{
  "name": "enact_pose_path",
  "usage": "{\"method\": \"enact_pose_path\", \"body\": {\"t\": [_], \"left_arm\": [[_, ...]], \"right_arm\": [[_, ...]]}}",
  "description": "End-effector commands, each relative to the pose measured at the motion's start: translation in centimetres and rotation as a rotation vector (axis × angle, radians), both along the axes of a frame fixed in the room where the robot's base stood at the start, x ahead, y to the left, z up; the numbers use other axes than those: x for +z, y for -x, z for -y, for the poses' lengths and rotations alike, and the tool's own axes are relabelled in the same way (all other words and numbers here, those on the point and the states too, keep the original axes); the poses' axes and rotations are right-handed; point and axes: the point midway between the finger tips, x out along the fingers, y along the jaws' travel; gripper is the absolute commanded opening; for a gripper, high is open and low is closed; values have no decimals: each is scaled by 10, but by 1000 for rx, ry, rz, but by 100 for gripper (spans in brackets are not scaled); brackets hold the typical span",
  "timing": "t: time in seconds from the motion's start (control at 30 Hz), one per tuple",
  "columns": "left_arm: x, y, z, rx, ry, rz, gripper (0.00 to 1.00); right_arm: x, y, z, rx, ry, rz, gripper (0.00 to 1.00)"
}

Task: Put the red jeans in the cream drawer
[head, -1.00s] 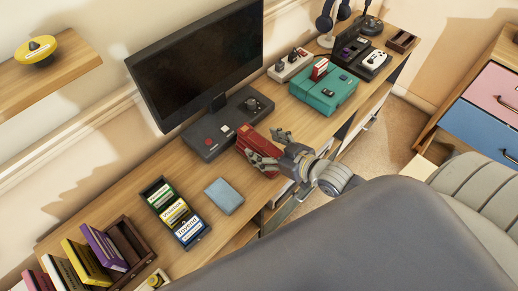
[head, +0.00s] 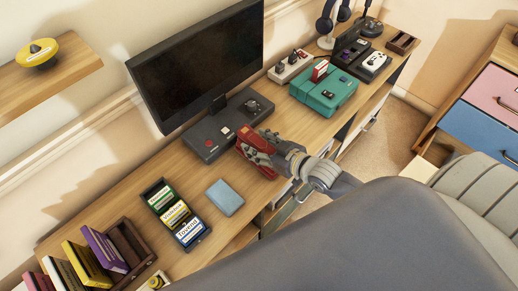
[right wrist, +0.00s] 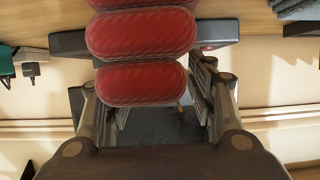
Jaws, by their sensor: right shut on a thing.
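The folded red jeans (head: 247,146) lie on the wooden desk in front of the black monitor's dark base. In the right wrist view the jeans (right wrist: 140,84) show as red padded folds between my fingers. My right gripper (head: 266,155) is shut on them, and it also shows in the right wrist view (right wrist: 150,100). At the far right stands a dresser with a pink and a blue drawer. Below the blue one, a pale cream drawer (head: 421,168) appears pulled out, partly hidden by a grey chair. My left gripper is not in view.
A ribbed grey chair (head: 470,180) stands before the dresser. Bare floor (head: 385,135) lies between desk and dresser.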

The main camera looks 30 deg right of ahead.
Motion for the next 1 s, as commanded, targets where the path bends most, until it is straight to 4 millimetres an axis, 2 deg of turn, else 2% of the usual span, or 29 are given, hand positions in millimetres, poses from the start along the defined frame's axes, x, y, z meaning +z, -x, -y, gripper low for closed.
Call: {"method": "enact_pose_path", "body": {"t": [0.27, 0.47, 0.53, 1.0], "left_arm": [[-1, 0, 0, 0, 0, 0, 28], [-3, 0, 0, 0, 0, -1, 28], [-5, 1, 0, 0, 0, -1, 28], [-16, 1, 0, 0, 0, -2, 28]], "right_arm": [[10, -1, 0, 1, -1, 4, 8], [38, -1, 0, 2, -1, 7, 8], [35, 15, -4, 0, -4, -3, 8], [44, 104, -22, -1, -5, -1, 8]]}}
